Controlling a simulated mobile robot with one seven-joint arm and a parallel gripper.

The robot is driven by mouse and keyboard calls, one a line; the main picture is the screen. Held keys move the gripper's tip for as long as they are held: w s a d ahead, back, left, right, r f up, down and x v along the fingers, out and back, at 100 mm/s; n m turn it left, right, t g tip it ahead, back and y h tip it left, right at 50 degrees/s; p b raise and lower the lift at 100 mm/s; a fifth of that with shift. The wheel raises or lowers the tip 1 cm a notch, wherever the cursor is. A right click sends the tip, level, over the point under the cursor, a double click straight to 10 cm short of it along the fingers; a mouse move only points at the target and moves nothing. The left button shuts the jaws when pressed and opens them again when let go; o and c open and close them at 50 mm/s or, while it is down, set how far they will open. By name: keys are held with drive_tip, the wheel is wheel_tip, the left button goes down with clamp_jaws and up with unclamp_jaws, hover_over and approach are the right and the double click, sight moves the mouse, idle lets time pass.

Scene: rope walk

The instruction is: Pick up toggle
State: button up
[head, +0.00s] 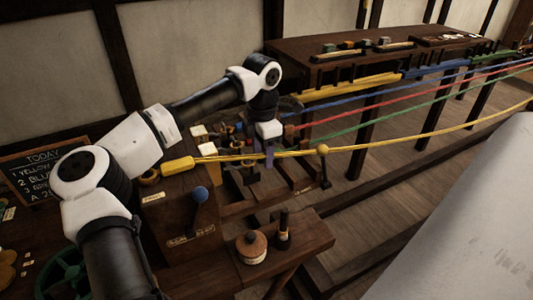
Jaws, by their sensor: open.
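I cannot tell for certain which piece is the toggle. A yellow cylinder (178,165) lies at the left end of the yellow rope (300,152), on a dark wooden block. A small dark upright piece with a pale band (284,232) stands on the front bench, next to a round wooden piece (252,246). My gripper (268,158) points down over the rope stands, near the yellow rope and right of the yellow cylinder. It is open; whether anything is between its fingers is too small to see. My arm hides part of the block's left side.
Blue, red and green ropes run right. A long dark table (290,48) with tools is behind; a chalkboard (40,170) is at left. Floor shows between the beams.

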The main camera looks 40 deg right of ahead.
drive_tip(key=shift+f, duration=0.2)
drive_tip(key=c, duration=0.9)
drive_tip(key=shift+r, duration=0.2)
drive_tip(key=shift+c, duration=0.2)
wheel_tip(320, 180, up, 20)
drive_tip(key=b, duration=0.1)
drive_tip(key=shift+b, duration=0.3)
drive_tip(key=shift+p, duration=0.5)
